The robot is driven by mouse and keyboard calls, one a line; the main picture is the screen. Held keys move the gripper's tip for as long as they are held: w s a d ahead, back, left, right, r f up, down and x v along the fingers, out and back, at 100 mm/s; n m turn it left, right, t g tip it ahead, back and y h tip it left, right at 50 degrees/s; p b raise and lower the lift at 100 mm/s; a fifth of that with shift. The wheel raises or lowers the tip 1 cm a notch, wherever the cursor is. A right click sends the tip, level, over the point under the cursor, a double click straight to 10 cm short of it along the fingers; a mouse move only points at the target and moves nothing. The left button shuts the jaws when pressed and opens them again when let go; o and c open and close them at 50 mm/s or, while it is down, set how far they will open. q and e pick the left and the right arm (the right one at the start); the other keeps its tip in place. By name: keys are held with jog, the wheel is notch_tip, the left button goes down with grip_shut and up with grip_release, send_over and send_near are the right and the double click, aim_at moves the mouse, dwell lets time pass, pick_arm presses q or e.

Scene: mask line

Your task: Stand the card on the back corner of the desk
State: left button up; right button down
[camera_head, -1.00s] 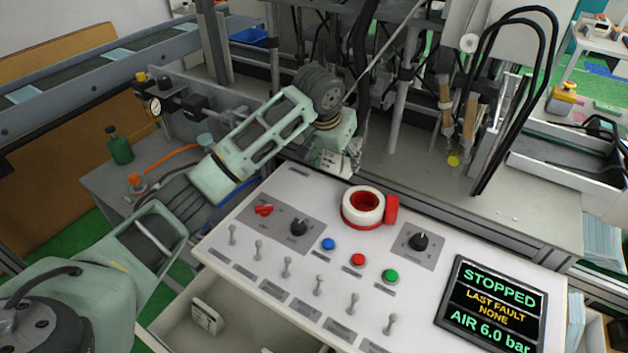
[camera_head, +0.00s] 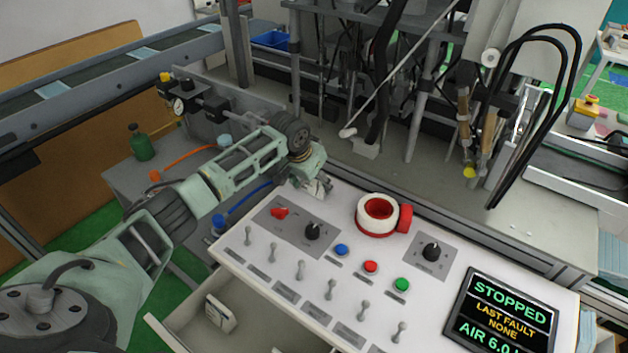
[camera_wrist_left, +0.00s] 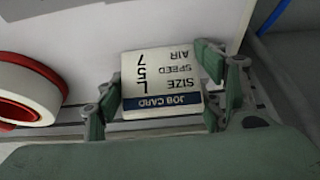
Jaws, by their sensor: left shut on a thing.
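The job card (camera_wrist_left: 160,80) is a small white card with a dark blue band, printed with size, speed and air. In the left wrist view it sits between the two fingers of my left gripper (camera_wrist_left: 165,100), which is shut on it. In the head view my left gripper (camera_head: 318,186) is at the back left corner of the white sloped desk (camera_head: 345,195). There the card is mostly hidden by the gripper, and I cannot tell whether it touches the desk. My right gripper is not in view.
Knobs, coloured buttons, switches and a display (camera_head: 500,315) cover the desk. An open drawer (camera_head: 255,335) below holds a white box (camera_head: 220,313). Machine posts and cables stand behind.

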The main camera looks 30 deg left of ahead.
pick_arm(q)
jog(key=shift+f, duration=0.15)
jog(key=o, duration=1.2)
jog(key=shift+c, duration=0.2)
jog(key=shift+s+r, duration=0.1)
jog(key=shift+r, duration=0.35)
jog(key=v, duration=1.1)
jog(key=shift+r, duration=0.2)
jog(key=shift+s+f, duration=0.1)
jog(key=shift+s, duration=0.1)
